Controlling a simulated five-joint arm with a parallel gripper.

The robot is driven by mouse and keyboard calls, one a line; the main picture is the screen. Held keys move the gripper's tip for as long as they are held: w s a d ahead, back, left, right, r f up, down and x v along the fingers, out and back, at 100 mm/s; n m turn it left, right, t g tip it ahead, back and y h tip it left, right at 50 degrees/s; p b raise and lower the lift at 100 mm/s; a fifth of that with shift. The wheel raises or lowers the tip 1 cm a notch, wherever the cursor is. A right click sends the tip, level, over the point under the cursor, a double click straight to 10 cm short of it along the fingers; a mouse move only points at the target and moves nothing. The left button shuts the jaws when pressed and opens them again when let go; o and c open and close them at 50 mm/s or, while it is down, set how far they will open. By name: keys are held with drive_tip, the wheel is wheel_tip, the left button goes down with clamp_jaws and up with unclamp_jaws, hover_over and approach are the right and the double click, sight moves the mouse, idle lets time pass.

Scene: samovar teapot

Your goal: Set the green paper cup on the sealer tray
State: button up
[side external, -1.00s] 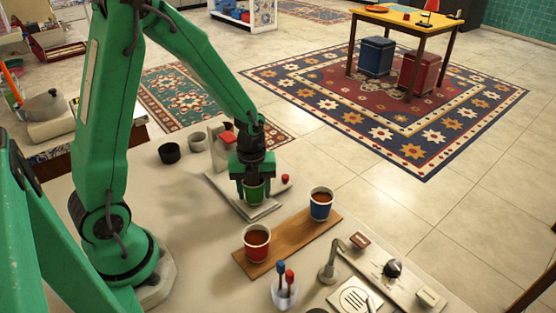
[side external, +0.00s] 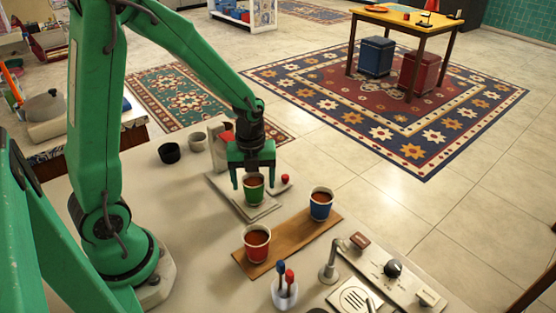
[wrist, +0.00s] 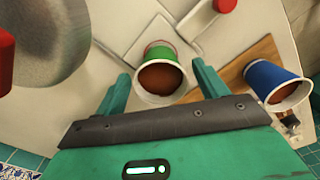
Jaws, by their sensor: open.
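The green paper cup (side external: 253,190), filled with brown liquid, stands upright on the pale sealer tray (side external: 264,212). In the wrist view the green cup (wrist: 160,76) sits ahead of and between the two fingers, not gripped. My gripper (side external: 252,184) is open just above and around the cup's rim, pointing down. The fingers also show in the wrist view (wrist: 162,88), with a gap on each side of the cup. The contact between cup base and tray is partly hidden by the cup itself.
A red cup (side external: 257,243) and a blue cup (side external: 321,204) stand on a wooden board (side external: 290,244) in front. A red knob (side external: 285,179) is right of the green cup. Black and grey cups (side external: 169,153) stand behind left. A clear holder (side external: 285,294) is near the front.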

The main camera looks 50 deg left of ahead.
wheel_tip(320, 180, up, 9)
idle(0.4)
idle(0.6)
drive_tip(key=s+d+r+n+t, duration=0.3)
drive_tip(key=s+r+n, duration=0.7)
drive_tip(key=n, duration=1.4)
drive_tip(key=shift+s+n+t, duration=0.4)
drive_tip(key=shift+s+t, duration=0.2)
drive_tip(key=shift+t, duration=0.7)
drive_tip(key=shift+d, duration=0.1)
